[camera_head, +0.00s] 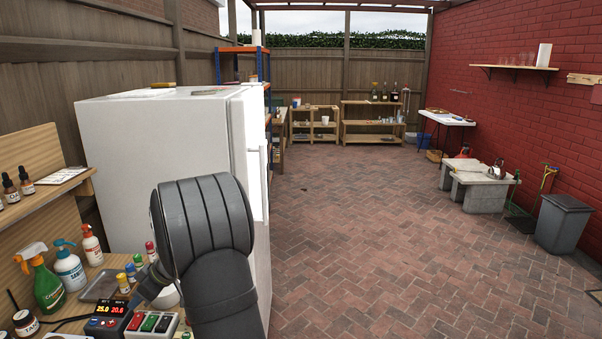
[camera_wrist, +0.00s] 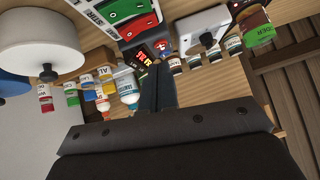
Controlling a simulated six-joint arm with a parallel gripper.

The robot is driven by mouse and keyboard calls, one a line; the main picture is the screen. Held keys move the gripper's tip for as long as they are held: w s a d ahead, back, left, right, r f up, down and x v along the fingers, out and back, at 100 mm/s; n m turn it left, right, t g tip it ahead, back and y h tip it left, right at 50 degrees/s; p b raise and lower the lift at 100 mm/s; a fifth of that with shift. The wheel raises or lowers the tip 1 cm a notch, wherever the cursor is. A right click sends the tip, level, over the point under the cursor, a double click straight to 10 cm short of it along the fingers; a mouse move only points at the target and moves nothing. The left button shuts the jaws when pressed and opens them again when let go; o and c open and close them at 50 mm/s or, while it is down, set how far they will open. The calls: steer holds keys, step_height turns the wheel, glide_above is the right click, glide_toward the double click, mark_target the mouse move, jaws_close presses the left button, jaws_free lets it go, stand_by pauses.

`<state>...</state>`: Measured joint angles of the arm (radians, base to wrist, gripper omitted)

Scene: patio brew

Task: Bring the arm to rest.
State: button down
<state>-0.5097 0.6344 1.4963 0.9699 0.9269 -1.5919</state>
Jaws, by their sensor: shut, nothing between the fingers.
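My gripper (camera_wrist: 158,75) is in the wrist view, its two dark fingers together with nothing between them. It is over the wooden bench and its bottles, close to a small display unit (camera_wrist: 152,50). In the head view my grey arm stands in front of the white fridge and hides part of the bench. The gripper's fingertips cannot be made out there.
The bench at left holds a green spray bottle (camera_head: 48,284), a white-blue bottle (camera_head: 69,266), a controller with lit digits (camera_head: 108,318) and a switch box (camera_head: 152,324). The white fridge (camera_head: 160,135) stands behind. The brick floor (camera_head: 400,230) at right is open.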

steer(key=s+v, duration=0.1)
steer(key=v, duration=0.8)
steer(key=s+a+r+n+t+h, duration=0.1)
steer(key=s+r+t+h, duration=0.15)
steer(key=r, duration=0.65)
steer(key=s+a+r+t+h, duration=0.15)
steer(key=s+r+h, duration=0.25)
steer(key=r, duration=0.5)
steer(key=x, duration=0.9)
steer(key=c, duration=2.2)
jaws_free()
steer(key=shift+s, duration=0.1)
